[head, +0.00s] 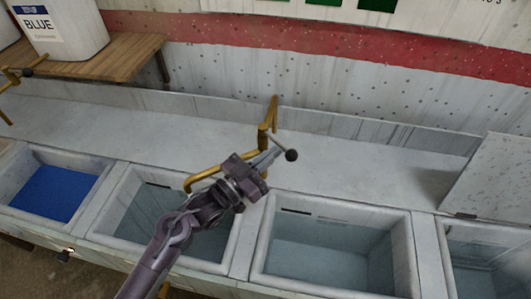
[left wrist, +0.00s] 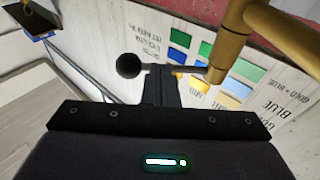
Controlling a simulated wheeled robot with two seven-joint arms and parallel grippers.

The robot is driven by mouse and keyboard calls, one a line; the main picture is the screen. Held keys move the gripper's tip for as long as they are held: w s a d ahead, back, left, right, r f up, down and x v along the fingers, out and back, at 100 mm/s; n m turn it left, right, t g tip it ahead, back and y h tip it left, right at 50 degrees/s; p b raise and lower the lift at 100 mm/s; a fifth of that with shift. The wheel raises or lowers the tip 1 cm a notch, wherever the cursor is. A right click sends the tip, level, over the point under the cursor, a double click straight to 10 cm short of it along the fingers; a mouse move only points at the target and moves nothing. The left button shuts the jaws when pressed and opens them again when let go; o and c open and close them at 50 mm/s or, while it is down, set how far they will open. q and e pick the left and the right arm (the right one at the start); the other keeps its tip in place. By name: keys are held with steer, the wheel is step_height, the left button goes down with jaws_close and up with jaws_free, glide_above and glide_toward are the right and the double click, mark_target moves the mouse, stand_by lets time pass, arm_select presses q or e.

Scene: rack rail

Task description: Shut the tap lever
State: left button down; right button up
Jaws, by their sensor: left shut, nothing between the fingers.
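A brass tap (head: 267,128) stands at the back of the sink counter, its spout (head: 203,177) bent over the second basin from the left. Its lever (head: 281,143) is a thin rod with a dark ball knob (head: 291,155), pointing forward and right. My left gripper (head: 268,162) is shut and empty, just left of the knob and close to the rod. In the left wrist view, the fingertips (left wrist: 161,72) meet the rod's line between the knob (left wrist: 129,66) and the brass body (left wrist: 222,58); I cannot tell whether they touch. My right gripper is out of view.
Several basins line the counter; the leftmost (head: 103,178) has a blue bottom. A second brass tap (head: 10,78) is at the far left. A white container (head: 65,38) labelled BLUE stands on a wooden shelf (head: 95,66). A pale panel (head: 497,180) rises at right.

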mark_target(284, 150)
arm_select(q)
steer(key=d+n+t+y, duration=0.1)
steer(key=y, duration=0.1)
steer(key=w+d+n+t+y, duration=0.1)
steer(key=n+t+y, duration=0.1)
steer(key=d+n+t+y, duration=0.1)
steer(key=n+t+y, duration=0.1)
steer(key=y, duration=0.1)
steer(key=shift+w+d, duration=0.65)
steer(key=shift+w, duration=0.15)
steer(key=shift+d, duration=0.1)
steer(key=shift+r+t, duration=0.15)
steer(key=shift+t, duration=0.15)
